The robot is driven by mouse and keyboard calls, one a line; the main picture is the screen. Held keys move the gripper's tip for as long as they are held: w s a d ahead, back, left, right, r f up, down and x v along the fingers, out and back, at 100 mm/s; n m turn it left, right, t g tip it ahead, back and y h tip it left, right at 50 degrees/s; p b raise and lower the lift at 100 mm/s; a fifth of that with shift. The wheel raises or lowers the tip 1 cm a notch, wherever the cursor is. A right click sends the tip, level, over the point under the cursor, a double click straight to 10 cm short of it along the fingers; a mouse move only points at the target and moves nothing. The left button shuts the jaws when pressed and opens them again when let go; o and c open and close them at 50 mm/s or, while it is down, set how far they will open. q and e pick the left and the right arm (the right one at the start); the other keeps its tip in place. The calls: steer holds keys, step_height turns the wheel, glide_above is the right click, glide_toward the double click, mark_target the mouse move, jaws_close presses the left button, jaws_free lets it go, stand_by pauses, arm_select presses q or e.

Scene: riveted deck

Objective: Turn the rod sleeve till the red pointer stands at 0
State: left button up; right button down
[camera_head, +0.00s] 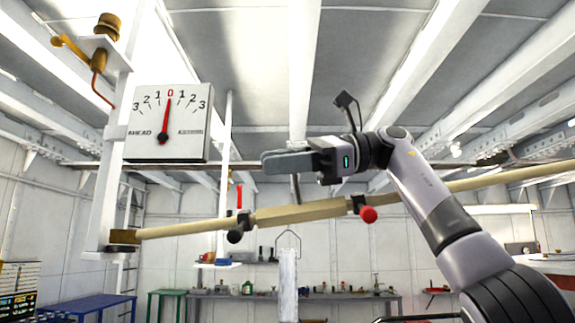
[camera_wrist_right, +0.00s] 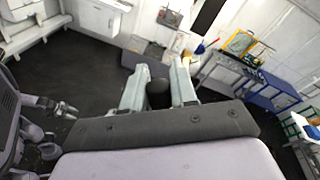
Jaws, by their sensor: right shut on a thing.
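The white dial (camera_head: 190,151) hangs at the upper left of the head view. Its red pointer (camera_head: 167,120) stands upright, its tip at the red 0. The pale rod (camera_head: 190,226) runs across the view, and the thicker rod sleeve (camera_head: 300,213) is at its middle. My right gripper (camera_head: 288,162) is above the sleeve, shut on a dark handle whose stem (camera_head: 296,186) shows between gripper and sleeve. In the right wrist view, a dark round end (camera_wrist_right: 157,90) sits between the fingers. Grey parts at that view's left may be my left arm, too small to read.
A black knob (camera_head: 236,235) and a red knob (camera_head: 368,214) hang by the sleeve's ends. A white post (camera_head: 108,190) with brass fittings stands at the left. A workbench (camera_head: 340,297) with small items lies far behind. Dark floor (camera_wrist_right: 80,72) is open below.

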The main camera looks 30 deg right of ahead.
steer(key=shift+w+d+r+m, duration=0.15)
steer(key=shift+w+r+m, duration=0.05)
steer(key=shift+m, duration=0.1)
steer(key=c, duration=1)
jaws_free()
steer(key=shift+f, duration=0.15)
